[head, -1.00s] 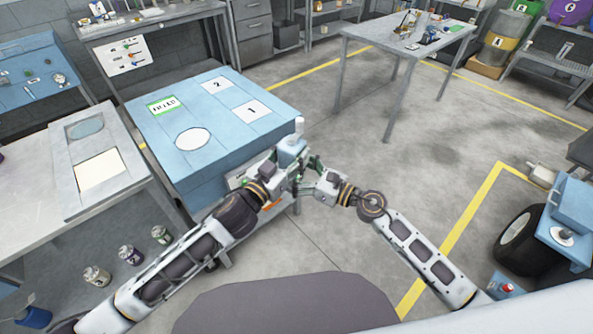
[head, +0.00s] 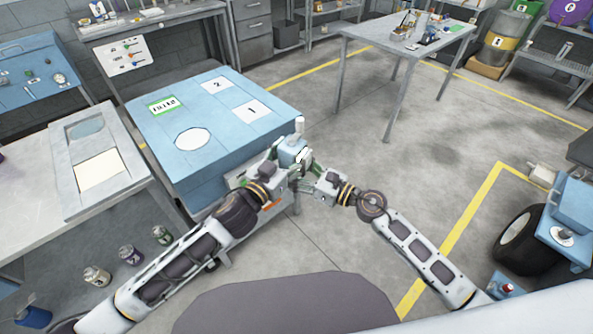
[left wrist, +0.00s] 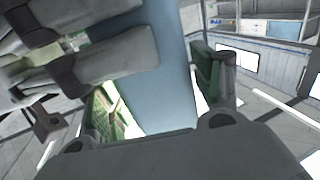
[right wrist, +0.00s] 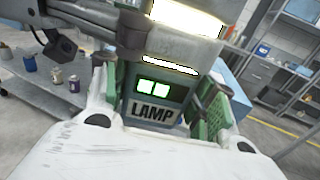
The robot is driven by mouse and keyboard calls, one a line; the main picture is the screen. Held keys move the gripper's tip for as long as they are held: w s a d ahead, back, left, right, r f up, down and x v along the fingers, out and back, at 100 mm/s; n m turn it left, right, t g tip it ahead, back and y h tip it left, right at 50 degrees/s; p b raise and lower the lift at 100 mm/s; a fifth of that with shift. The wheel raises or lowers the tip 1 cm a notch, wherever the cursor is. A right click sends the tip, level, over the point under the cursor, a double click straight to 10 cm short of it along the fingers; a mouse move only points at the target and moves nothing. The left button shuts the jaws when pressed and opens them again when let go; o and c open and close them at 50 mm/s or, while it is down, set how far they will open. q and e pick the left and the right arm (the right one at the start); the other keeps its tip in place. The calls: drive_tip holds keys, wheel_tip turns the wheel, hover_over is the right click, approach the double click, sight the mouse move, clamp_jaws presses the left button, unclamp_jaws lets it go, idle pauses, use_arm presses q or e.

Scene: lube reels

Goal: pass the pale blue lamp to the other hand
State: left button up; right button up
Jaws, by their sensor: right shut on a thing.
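The pale blue lamp (head: 291,156) has a white knob on top and is held up in front of the blue cabinet. My right gripper (right wrist: 160,105) is shut on it, with green pads on both sides of the face labelled LAMP. Two lit green windows and bright strips show on that face. My left gripper (left wrist: 160,105) is open around the lamp's plain blue side (left wrist: 165,65), with a gap at its right finger. Grey fingers of my right gripper (left wrist: 85,65) show close by in the left wrist view. The head view partly hides both sets of fingertips.
The blue cabinet (head: 150,135) stands just behind, with a white circle and panels numbered 1 and 2 on top. A grey bench (head: 30,205) is at left, with several jars below. A grey table (head: 365,45) stands farther back. Open floor lies to the right.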

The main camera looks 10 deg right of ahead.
use_arm(q)
drive_tip(key=shift+o, duration=0.2)
idle(0.3)
drive_tip(key=v, duration=1.2)
idle(0.8)
idle(0.4)
